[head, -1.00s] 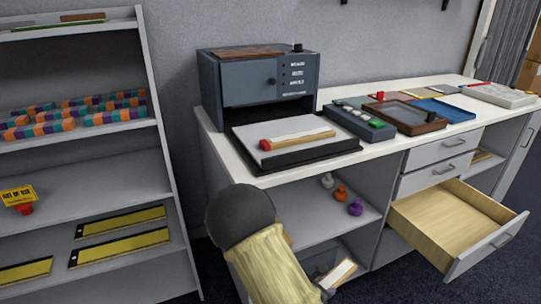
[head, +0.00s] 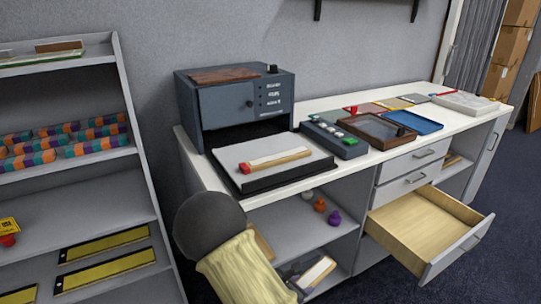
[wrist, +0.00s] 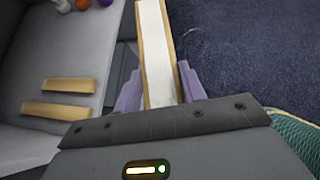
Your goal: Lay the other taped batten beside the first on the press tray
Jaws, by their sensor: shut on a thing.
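The press tray (head: 228,157) is a pale grey plate on a dark base in front of the press (head: 240,105). One wooden batten (head: 280,158) with a white strip and a red end lies on it. My gripper (wrist: 158,88) is shut on another taped batten (wrist: 155,50), with a white face and wooden edges, pointing away from the jaws. In the head view this held batten (head: 316,272) shows low, beside the counter's open shelf, below the tray's height. My arm hides most of the gripper there.
Two bare wooden pieces (wrist: 83,85) lie on the cabinet shelf beside the gripper. Small coloured knobs (head: 320,205) stand on the upper shelf. An open drawer (head: 425,225) juts out at right. A button box (head: 335,138) sits right of the tray. Dark carpet is clear.

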